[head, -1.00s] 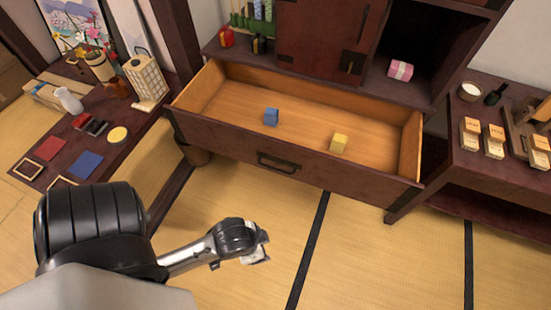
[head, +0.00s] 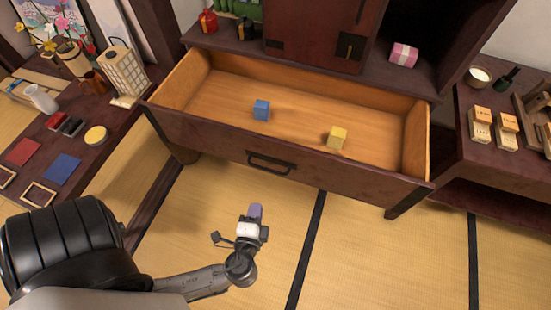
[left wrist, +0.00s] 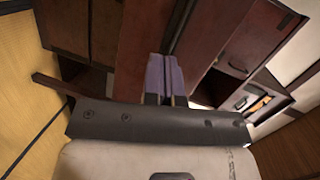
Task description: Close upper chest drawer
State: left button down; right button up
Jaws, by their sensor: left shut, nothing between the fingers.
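The upper chest drawer (head: 214,137) is pulled out in the head view, with a dark front and a black handle (head: 271,163). A blue cube (head: 261,110) and a yellow cube (head: 336,138) lie apart on its wooden floor. My left gripper (head: 255,212) is shut and empty, in front of the drawer and below the handle in the picture, apart from it. In the left wrist view its purple fingers (left wrist: 165,76) are together, with dark red-brown wood beyond them. My right gripper is not in view.
A low table (head: 88,150) with a lantern (head: 125,74), cards and vases stands at the left. A dark shelf (head: 468,160) with wooden blocks stands at the right. The chest holds a pink box (head: 403,55) above the drawer. Tatami floor (head: 380,255) in front is clear.

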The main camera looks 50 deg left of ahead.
pick_arm(q)
notch_tip(320, 180, up, 3)
jog(key=w+d+m+t, duration=0.1)
jog(key=m+t, duration=0.2)
jog(key=b, duration=0.2)
send_near(283, 160)
jog(key=shift+h, duration=0.3)
jog(key=x, duration=0.7)
jog(key=shift+a+r, duration=0.2)
jog(key=shift+a, duration=0.05)
jog(key=shift+w, duration=0.15)
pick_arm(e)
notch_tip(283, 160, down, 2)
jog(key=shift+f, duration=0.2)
